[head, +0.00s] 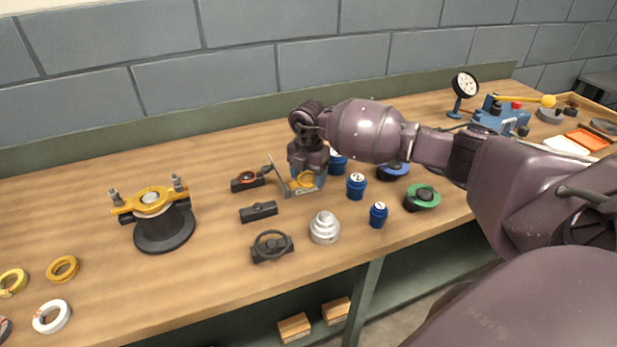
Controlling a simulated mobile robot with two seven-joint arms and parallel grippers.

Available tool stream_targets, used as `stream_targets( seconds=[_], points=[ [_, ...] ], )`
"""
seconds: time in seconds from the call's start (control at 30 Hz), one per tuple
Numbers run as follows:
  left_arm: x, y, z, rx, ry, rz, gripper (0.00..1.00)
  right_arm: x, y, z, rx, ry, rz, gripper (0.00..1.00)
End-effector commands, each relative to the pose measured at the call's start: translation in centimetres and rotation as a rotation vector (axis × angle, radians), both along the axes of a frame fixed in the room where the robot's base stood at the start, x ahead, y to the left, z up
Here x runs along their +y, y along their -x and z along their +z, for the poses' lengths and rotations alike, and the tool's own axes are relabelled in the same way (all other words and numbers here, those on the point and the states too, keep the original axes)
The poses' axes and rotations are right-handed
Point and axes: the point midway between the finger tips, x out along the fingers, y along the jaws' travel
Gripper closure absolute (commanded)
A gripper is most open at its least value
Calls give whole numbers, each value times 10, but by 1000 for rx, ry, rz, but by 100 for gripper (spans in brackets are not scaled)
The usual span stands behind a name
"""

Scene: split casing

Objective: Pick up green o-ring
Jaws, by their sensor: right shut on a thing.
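My right gripper (303,182) hangs low over the middle of the bench, with its arm coming in from the right. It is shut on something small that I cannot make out. A yellow ring (304,179) and a thin grey-green L-shaped piece (301,191) show right at its fingers. I cannot pick out a green o-ring for certain. Three small black holders stand left of the gripper: one bears a red ring (248,177), one shows no ring (258,211), one bears a large dark ring (272,245). My left gripper is not in view.
Blue numbered cylinders (356,186), a green-and-black spool (422,197) and a stepped silver part (324,228) stand close by. A casing with a yellow clamp (152,212) stands at left, with loose rings (62,269) beyond it. Bench space between casing and holders is clear.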

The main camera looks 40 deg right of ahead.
Motion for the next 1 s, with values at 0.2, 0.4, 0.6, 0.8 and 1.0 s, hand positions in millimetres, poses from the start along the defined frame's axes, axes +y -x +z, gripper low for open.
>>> stream_targets(
  seconds=[0.2, 0.4, 0.6, 0.8, 1.0],
  points=[
    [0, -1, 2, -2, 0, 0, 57, -1, -1, 22, -4, 0, 0, 62],
    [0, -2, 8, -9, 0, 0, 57, -1, -1, 69, -7, 3, 0, 62],
    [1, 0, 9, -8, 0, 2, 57, 0, -1, 122, -6, 2, 0, 62],
    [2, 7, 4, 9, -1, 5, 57, 0, -1, 166, -5, 1, 1, 62],
    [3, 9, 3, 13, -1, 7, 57, 0, 0, 193, -3, 1, 0, 62]
  ],
)
